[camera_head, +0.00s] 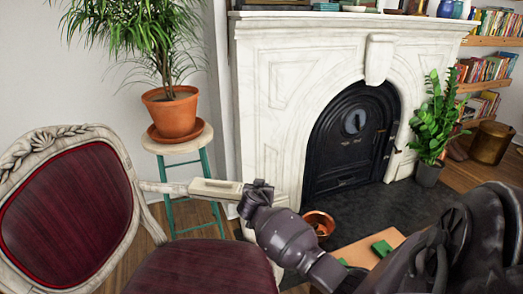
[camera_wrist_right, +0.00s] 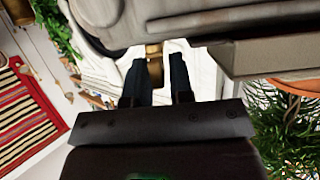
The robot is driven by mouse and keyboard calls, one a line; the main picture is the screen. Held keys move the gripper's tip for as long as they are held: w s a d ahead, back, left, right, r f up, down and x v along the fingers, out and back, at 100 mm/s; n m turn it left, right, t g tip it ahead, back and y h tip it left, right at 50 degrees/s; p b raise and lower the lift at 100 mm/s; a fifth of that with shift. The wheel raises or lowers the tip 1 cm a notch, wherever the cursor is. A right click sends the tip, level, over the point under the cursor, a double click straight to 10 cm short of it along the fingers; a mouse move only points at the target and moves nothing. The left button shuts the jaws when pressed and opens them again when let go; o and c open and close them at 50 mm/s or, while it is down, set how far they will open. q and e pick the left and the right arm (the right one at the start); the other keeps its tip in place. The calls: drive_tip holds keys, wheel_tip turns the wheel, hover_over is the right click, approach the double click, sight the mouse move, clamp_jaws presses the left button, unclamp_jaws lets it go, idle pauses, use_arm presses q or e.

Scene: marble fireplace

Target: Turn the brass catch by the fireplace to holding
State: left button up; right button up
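In the right wrist view, which is upside down, a small brass piece (camera_wrist_right: 155,66), likely the catch, shows against white stone between my right fingertips. My right gripper (camera_wrist_right: 161,62) has its two dark fingers apart, with a gap between them. I cannot tell whether either finger touches the brass. In the head view the right arm is a dark shape at the lower right, and its fingertips are hidden. My left gripper (camera_head: 164,187) points left in front of the stool, seen edge-on, so its opening is unclear. No object shows in it.
The white marble fireplace (camera_head: 272,110) has a black door (camera_head: 340,150). A red chair (camera_head: 70,215) stands at the left, and a potted plant (camera_head: 173,113) sits on a green stool (camera_head: 205,170). A copper bowl (camera_head: 319,224) lies on the dark hearth. A leafy plant (camera_head: 432,120) stands right.

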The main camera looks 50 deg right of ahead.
clamp_jaws()
